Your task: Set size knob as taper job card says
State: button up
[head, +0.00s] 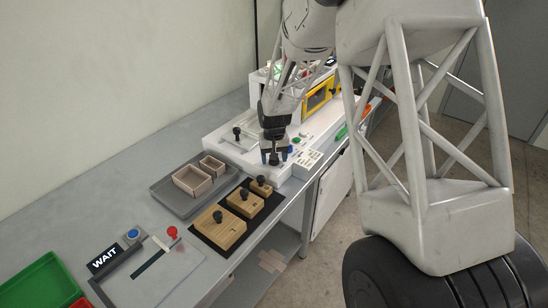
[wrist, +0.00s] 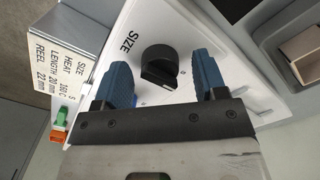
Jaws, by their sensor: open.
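The black size knob (wrist: 159,66) sits on a white panel beside the printed word SIZE in the wrist view. A short white mark shows on its lower right part; small panel marks nearby are too faint to read. My gripper (wrist: 161,63) is open, with one blue finger on each side of the knob and gaps visible. In the head view my gripper (head: 274,155) is low over the white machine. The job card (wrist: 70,72) lists SIZE, HEAT 160 C, LENGTH 20 mm and REEL 22 mm. Its size value is small and looks like S.
A green piece (wrist: 63,117) and an orange piece (wrist: 58,135) are near the card. In the head view, wooden blocks with black knobs (head: 240,203) and a grey tray (head: 166,193) with two boxes stand left of the machine. A WAIT sign (head: 104,259) is front left.

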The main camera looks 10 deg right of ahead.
jog(key=shift+r, duration=3.9)
jog(key=shift+s+d+r, duration=0.1)
jog(key=shift+s+r, duration=0.25)
jog(key=shift+r, duration=0.1)
jog(key=s+d+r, duration=0.2)
jog(key=s+r, duration=0.7)
jog(key=s, duration=0.1)
jog(key=s+d+r+t, duration=0.1)
jog(key=s+r, duration=0.1)
jog(key=s, duration=0.9)
jog(key=s+d+r, duration=0.1)
jog(key=s+r, duration=0.1)
jog(key=s, duration=0.9)
jog(key=s+d+r+t, duration=0.1)
jog(key=s+d+r, duration=0.1)
jog(key=s, duration=0.9)
jog(key=shift+r+m+t, duration=0.3)
jog(key=shift+r, duration=0.1)
